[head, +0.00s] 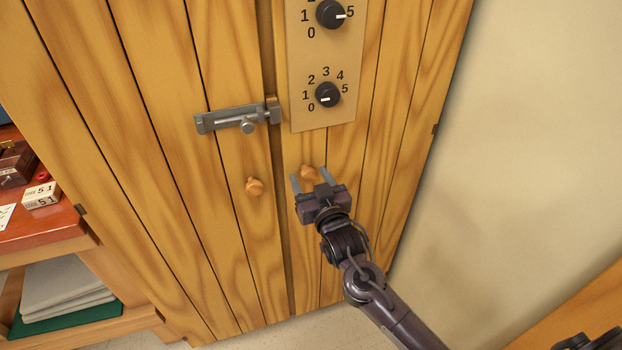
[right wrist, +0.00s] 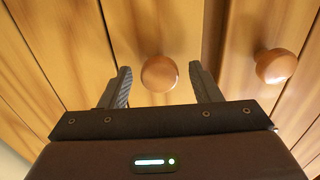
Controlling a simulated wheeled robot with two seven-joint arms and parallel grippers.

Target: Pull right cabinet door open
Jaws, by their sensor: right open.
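The right cabinet door (head: 348,190) is tall wooden planking and looks closed, with a dark narrow gap along its left edge. Its round wooden knob (head: 308,172) sits near that gap. My right gripper (head: 309,181) is open at the knob, one finger on each side. In the right wrist view the knob (right wrist: 159,74) shows between the two spread fingers, with space on both sides. The left door (head: 165,130) has its own knob (head: 254,187), which also shows at the right of the wrist view (right wrist: 275,66). My left gripper is out of view.
A metal bolt latch (head: 235,119) sits across the seam above the knobs; I cannot tell whether it is engaged. A dial panel (head: 315,62) is fixed higher on the right door. A bare wall (head: 520,140) stands right. A red-topped shelf unit (head: 40,230) stands left.

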